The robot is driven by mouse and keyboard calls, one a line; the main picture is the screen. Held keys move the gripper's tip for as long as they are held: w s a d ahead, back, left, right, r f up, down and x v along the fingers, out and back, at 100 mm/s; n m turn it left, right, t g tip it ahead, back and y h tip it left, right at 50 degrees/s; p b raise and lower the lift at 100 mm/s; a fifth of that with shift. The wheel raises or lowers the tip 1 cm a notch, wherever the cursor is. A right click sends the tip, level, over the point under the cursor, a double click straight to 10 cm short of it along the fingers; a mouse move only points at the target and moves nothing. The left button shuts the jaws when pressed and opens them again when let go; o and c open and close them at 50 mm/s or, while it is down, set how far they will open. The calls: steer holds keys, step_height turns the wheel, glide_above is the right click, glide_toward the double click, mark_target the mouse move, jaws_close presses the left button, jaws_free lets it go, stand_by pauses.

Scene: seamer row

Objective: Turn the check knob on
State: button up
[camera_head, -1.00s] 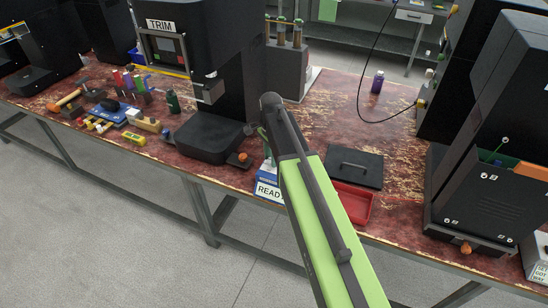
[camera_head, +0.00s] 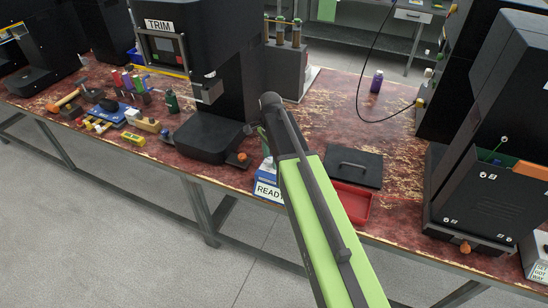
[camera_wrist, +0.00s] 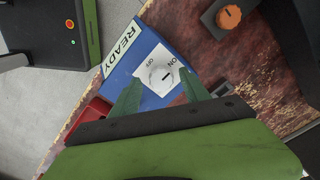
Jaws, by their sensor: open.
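The check knob (camera_wrist: 161,75) is a pale round knob on a white plate marked OFF and ON, on top of a blue box (camera_wrist: 187,48) labelled READY. A short dark mark shows on the knob; I cannot tell which label it is set to. My gripper (camera_wrist: 160,80) is open, its two green fingers on either side of the knob in the wrist view. Whether they touch it is unclear. In the head view the READY box (camera_head: 268,189) stands at the table's front edge, and my arm hides its top and the knob.
A red tray (camera_head: 352,201) and a dark lidded plate (camera_head: 354,167) lie right of the box. The black TRIM machine (camera_head: 205,80) stands to the left, with an orange knob (camera_head: 242,157) at its base. Another black machine (camera_head: 480,190) stands at right.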

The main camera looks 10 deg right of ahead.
mark_target(271, 160)
steer(key=shift+r, duration=0.15)
step_height(271, 160, up, 17)
steer(key=p, duration=1.7)
steer(key=s+f+n+b, duration=0.2)
steer(key=s+n, duration=0.5)
steer(key=s+f+n+b, duration=0.2)
steer(key=s+n, duration=0.5)
steer(key=shift+s+d+f+b, duration=0.3)
steer(key=shift+f, duration=0.1)
